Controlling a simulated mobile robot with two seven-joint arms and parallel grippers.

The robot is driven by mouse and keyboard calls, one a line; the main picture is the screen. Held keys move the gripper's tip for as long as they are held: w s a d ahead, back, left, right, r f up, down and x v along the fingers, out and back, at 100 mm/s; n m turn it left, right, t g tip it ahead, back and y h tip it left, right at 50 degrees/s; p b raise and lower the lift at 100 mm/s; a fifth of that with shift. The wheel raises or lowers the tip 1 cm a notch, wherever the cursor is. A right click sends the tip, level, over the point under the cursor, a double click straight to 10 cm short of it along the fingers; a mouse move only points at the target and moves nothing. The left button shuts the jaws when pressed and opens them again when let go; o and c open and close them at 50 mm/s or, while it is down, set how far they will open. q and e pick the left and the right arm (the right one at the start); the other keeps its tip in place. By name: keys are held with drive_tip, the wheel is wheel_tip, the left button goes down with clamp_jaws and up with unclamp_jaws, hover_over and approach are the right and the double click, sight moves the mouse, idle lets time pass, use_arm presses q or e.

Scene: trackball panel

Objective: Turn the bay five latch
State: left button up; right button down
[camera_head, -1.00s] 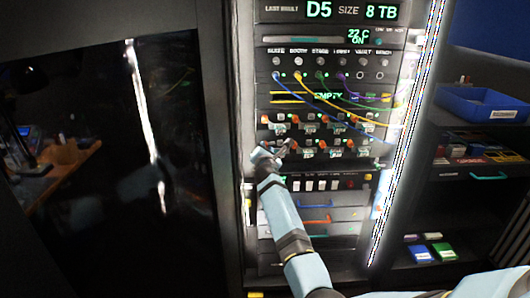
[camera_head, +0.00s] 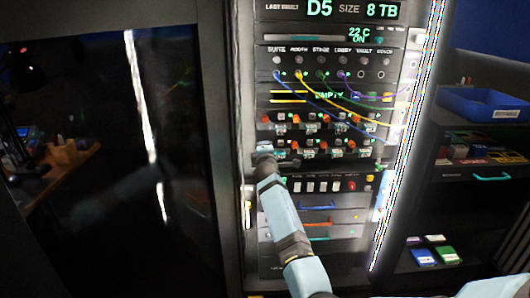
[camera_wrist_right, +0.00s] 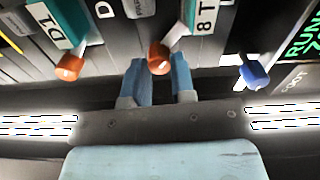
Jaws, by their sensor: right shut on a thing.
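The rack has two rows of drive bays with small orange-tipped latches (camera_head: 338,142). My right gripper (camera_head: 266,152) is at the left end of the lower row and hides what lies behind it. In the right wrist view, the gripper's two blue fingers (camera_wrist_right: 158,78) are shut on an orange latch knob (camera_wrist_right: 158,56), one finger on each side. Another orange knob (camera_wrist_right: 68,66) is to the left and a blue knob (camera_wrist_right: 254,72) to the right, both apart from the fingers. Bay numbers are not readable in the head view. My left gripper is not in view.
Blue, yellow and purple cables (camera_head: 320,95) hang above the latch rows. A row of white switches (camera_head: 320,187) and drawers with coloured handles (camera_head: 318,207) are below. A bright light strip (camera_head: 405,130) runs along the rack's right edge. Shelves with a blue bin (camera_head: 483,103) stand at right.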

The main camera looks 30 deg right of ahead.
drive_tip(key=shift+m, duration=0.5)
drive_tip(key=c, duration=1)
unclamp_jaws()
drive_tip(key=shift+o, duration=0.2)
drive_tip(key=shift+s, duration=0.1)
